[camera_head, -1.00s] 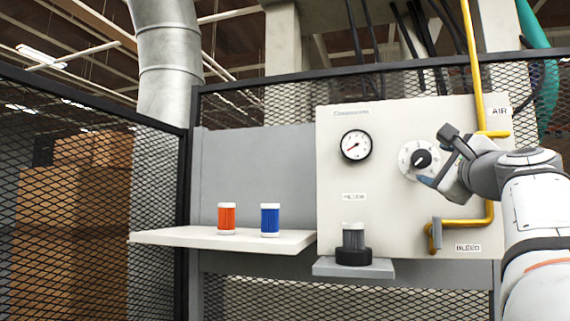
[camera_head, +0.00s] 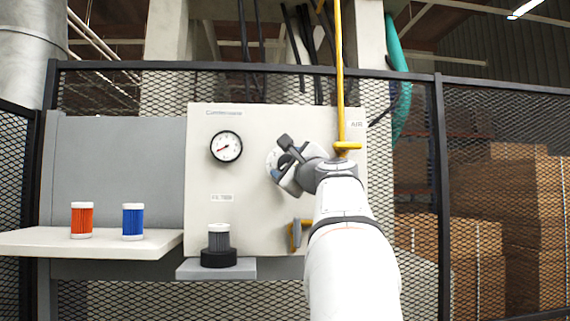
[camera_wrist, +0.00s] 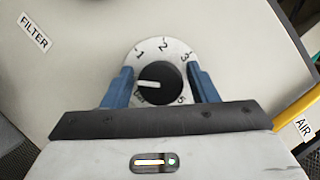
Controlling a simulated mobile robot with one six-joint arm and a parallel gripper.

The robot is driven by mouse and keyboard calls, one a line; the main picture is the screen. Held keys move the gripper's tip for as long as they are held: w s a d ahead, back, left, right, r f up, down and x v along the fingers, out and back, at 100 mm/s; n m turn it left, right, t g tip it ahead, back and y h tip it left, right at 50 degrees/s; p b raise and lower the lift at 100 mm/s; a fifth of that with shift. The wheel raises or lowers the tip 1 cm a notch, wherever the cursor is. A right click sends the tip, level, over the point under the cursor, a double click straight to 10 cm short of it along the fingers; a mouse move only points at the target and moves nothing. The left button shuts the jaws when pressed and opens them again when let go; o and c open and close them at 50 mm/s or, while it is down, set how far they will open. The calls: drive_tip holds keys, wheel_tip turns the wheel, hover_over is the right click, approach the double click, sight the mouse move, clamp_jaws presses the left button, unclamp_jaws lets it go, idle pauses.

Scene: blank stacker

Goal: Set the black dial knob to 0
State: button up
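The black dial knob (camera_wrist: 160,82) sits on a round white numbered dial (camera_wrist: 163,49) in the wrist view. Its white pointer points left, between the 1 and a partly hidden mark at lower left that I cannot read clearly. The 2, 3 and a 5 also show. My gripper (camera_wrist: 160,88) is open, with one blue finger on each side of the knob and a visible gap at each. In the head view my gripper (camera_head: 285,172) covers the knob and most of the dial (camera_head: 273,160).
The light panel also carries a pressure gauge (camera_head: 226,147), a yellow pipe (camera_head: 340,80) and a dark filter (camera_head: 219,238) on a small ledge (camera_head: 190,270). An orange filter (camera_head: 82,220) and a blue filter (camera_head: 133,221) stand on the left shelf (camera_head: 30,240). Mesh fence (camera_head: 405,200) stands behind.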

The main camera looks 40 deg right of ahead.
drive_tip(key=c, duration=0.7)
drive_tip(key=shift+n, duration=0.5)
drive_tip(key=shift+c, duration=0.3)
drive_tip(key=o, duration=1)
drive_tip(key=b+v, duration=0.3)
drive_tip(key=v, duration=0.5)
